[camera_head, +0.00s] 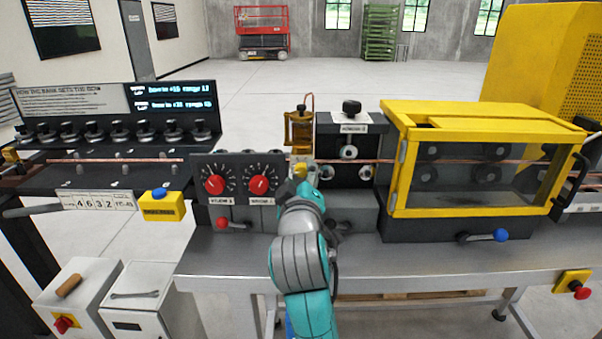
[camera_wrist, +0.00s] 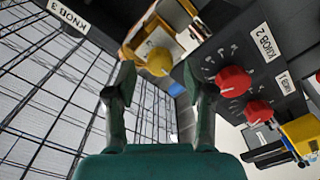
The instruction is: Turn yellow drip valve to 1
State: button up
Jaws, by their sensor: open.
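The yellow drip valve knob (camera_wrist: 159,62) shows in the wrist view as a small round yellow knob below an amber and white housing. My gripper (camera_wrist: 159,82) is open, with a fingertip on either side of the knob in this view. I cannot tell whether either finger touches it. In the head view, the amber drip cup (camera_head: 299,132) stands behind the bench-top panel, and the yellow knob (camera_head: 300,170) sits low beneath it, partly hidden by my gripper. No scale or number on the valve can be read.
Two red knobs on dials (camera_head: 238,185) are just left of my arm; a red knob (camera_wrist: 233,82) also shows in the wrist view. A yellow-framed guard (camera_head: 397,180) is farther right. A copper tube (camera_head: 110,161) runs along the line.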

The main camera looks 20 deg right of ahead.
jog(key=shift+x, duration=1.05)
grip_shut()
jog(key=shift+m, duration=0.3)
jog(key=m, duration=0.5)
jog(key=shift+m, duration=0.3)
jog(key=m, duration=0.5)
jog(key=shift+m, duration=0.4)
